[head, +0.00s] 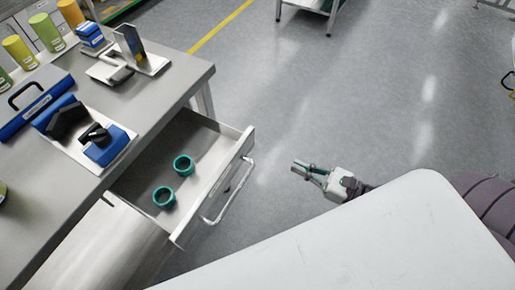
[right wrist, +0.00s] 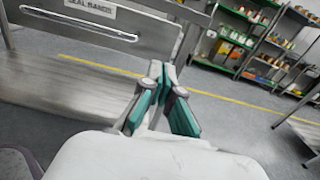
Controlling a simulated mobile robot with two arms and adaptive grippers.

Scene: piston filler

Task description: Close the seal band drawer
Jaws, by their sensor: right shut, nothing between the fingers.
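The seal band drawer (head: 212,190) is pulled open from the grey workbench in the head view. Two teal seal bands, one nearer the front (head: 164,197) and one farther back (head: 183,165), lie in it. Its bar handle (head: 229,192) is on the front panel. In the right wrist view the drawer front (right wrist: 110,28) carries a "SEAL BANDS" label (right wrist: 90,8). My right gripper (head: 300,168) is shut and empty, to the right of the handle and apart from it. Its teal-padded fingers also show in the right wrist view (right wrist: 160,85). My left gripper is not in view.
Open floor (head: 330,110) lies right of the drawer. Shelving (right wrist: 262,45) stands far back.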

